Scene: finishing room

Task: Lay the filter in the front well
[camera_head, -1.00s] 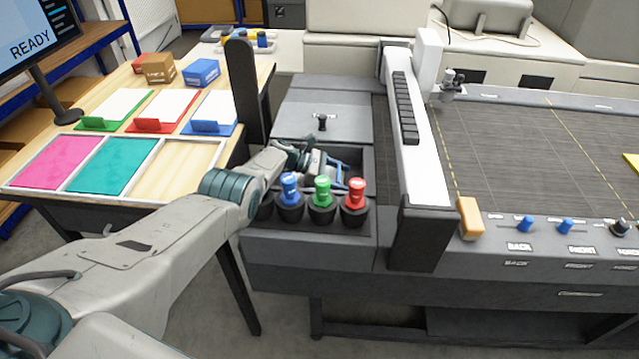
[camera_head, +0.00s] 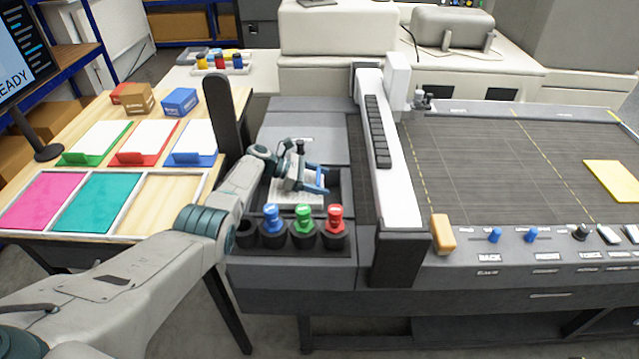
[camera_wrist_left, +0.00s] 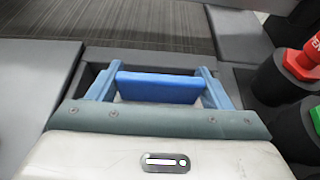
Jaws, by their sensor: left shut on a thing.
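My left gripper (camera_head: 318,182) reaches over the open dark front well (camera_head: 333,205) of the grey machine. Its blue fingers are shut on a blue bar-shaped part, taken as the filter's edge or grip, seen between them in the left wrist view (camera_wrist_left: 158,88). A pale, lined panel, seemingly the filter (camera_head: 284,192), shows in the well below the gripper, partly hidden by the hand. I cannot tell whether it touches the well floor. A grey lid with a black knob (camera_head: 300,148) lies just behind the well. My right gripper is not in view.
Blue (camera_head: 271,219), green (camera_head: 304,219) and red (camera_head: 335,219) capped holders stand along the well's near edge. A white gantry (camera_head: 388,150) rises on the right. A black upright post (camera_head: 228,115) stands on the left, beside the table with coloured sheets (camera_head: 105,200).

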